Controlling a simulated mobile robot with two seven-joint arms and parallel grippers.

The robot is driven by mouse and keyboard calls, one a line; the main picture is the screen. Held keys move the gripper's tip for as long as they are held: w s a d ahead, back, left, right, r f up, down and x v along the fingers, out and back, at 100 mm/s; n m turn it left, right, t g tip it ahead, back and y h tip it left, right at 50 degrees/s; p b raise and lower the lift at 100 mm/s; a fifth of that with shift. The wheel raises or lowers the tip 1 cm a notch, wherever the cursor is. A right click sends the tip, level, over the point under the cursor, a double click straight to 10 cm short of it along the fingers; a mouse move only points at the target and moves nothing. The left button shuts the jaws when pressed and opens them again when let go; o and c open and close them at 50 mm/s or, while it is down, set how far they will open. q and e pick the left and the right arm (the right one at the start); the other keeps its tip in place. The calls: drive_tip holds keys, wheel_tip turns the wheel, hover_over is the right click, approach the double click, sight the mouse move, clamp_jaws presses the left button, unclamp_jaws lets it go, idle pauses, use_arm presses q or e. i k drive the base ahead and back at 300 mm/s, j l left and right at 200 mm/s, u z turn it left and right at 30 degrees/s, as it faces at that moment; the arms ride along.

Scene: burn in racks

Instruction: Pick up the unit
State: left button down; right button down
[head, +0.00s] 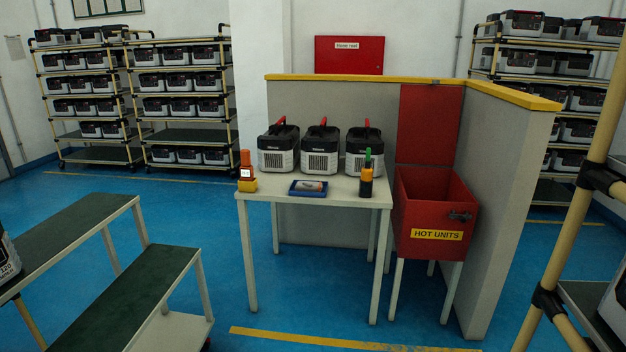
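Three black-and-white units stand in a row along the back of a white table: a left one (278,150), a middle one (320,152) and a right one (362,150). Each has a dark top with a handle and something red at it. Part of another unit (7,262) shows at the left edge, cut off by the frame. Many similar units (181,107) fill the racks at the back. The frame does not show which unit is meant. Neither of my grippers is in view.
The white table (340,197) also holds an orange device (246,170), a blue tray (296,190) and a dark-and-orange tool (366,180). A red HOT UNITS bin (425,212) stands beside it against grey partitions. A green-topped stepped bench (150,300) is left; rack posts (585,190) rise right. Blue floor between is clear.

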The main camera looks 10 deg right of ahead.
sight(319, 155)
drive_tip(key=i+l+z, duration=0.15)
drive_tip(key=z, duration=0.2)
drive_tip(key=i+z, duration=0.7)
drive_tip(key=i, duration=0.25)
drive_tip(key=i+j, duration=0.25)
drive_tip(key=i, duration=0.2)
drive_tip(key=i+j, duration=0.25)
drive_tip(key=i, duration=0.15)
drive_tip(key=i+j+u, duration=0.25)
drive_tip(key=i+u, duration=0.2)
drive_tip(key=i, duration=0.3)
